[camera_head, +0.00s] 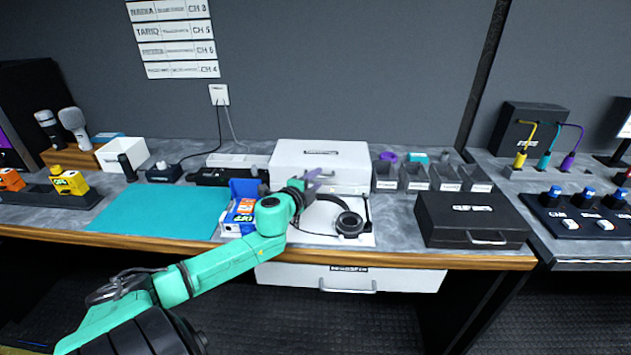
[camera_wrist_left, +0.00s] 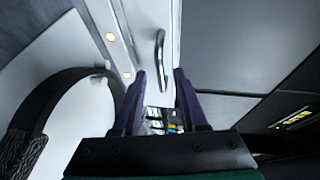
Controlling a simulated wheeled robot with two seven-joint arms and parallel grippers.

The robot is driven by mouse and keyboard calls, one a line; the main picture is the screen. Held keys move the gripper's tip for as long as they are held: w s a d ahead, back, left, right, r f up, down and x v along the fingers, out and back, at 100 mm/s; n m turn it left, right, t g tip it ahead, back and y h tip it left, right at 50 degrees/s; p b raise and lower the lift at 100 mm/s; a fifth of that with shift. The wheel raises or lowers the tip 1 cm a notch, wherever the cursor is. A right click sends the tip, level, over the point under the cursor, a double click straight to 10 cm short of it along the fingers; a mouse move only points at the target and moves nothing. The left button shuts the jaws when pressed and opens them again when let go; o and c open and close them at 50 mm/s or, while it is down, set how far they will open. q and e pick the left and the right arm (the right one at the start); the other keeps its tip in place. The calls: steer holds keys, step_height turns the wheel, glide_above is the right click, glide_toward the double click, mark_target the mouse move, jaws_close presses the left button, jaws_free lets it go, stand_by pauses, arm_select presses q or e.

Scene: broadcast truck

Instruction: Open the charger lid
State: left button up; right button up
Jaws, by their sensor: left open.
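A white box (camera_head: 345,154) with a dark label stands at the back of the desk, and it appears to be the charger. Its top looks closed in the head view. My left gripper (camera_head: 312,182) is at the front of this box, above the headphones, and partly hides its front. In the left wrist view, the purple fingers (camera_wrist_left: 159,75) are open and apart, with nothing held. A metal bar handle (camera_wrist_left: 160,52) on a white panel lies just beyond and between the fingertips; I cannot tell if they touch it. Two small lights (camera_wrist_left: 111,37) show on the white surface to its left. My right gripper is out of view.
Black headphones (camera_head: 349,224) rest on a white mat below the gripper. A blue box (camera_head: 245,190) stands left, grey bins (camera_head: 414,177) and a black case (camera_head: 472,219) right. The teal mat (camera_head: 150,209) is clear.

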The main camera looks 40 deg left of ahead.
arm_select(q)
steer(key=shift+s, duration=0.1)
jaws_close()
stand_by(1.2)
